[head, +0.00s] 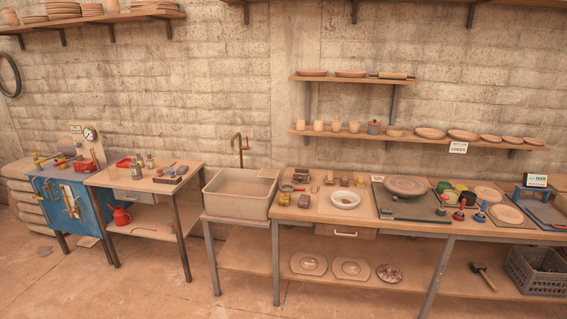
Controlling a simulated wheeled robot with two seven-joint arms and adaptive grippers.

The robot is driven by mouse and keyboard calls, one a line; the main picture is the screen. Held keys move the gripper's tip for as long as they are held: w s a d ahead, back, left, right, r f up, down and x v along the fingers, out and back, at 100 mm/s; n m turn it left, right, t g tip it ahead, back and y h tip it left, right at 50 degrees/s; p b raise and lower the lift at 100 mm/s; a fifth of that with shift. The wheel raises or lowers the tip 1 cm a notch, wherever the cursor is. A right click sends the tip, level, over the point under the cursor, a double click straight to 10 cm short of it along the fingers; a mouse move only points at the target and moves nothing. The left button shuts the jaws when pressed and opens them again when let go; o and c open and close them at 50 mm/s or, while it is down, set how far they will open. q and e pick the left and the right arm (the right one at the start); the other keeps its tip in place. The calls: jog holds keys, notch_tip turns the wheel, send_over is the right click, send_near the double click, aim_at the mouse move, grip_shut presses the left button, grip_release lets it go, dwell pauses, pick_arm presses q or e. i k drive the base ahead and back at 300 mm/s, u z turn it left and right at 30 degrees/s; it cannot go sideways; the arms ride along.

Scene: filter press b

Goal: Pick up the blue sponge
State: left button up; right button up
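I cannot make out a blue sponge for certain in the head view. Several small blocks and tools lie at the left end of the long workbench (400,231), too small to tell apart. A small blue-topped tool (481,212) stands farther right on that bench. A blue tray (541,210) lies at its right end. Neither of my grippers is in view.
A sink (238,196) with a brass tap stands left of the long bench. A small wooden table (150,184) and a blue cabinet (84,214) stand farther left. Wall shelves (410,138) hold pottery. The floor (110,294) in front is largely clear.

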aim_at(304, 200)
jog(key=z, duration=0.2)
jog(key=i, duration=1.95)
jog(key=z, duration=0.25)
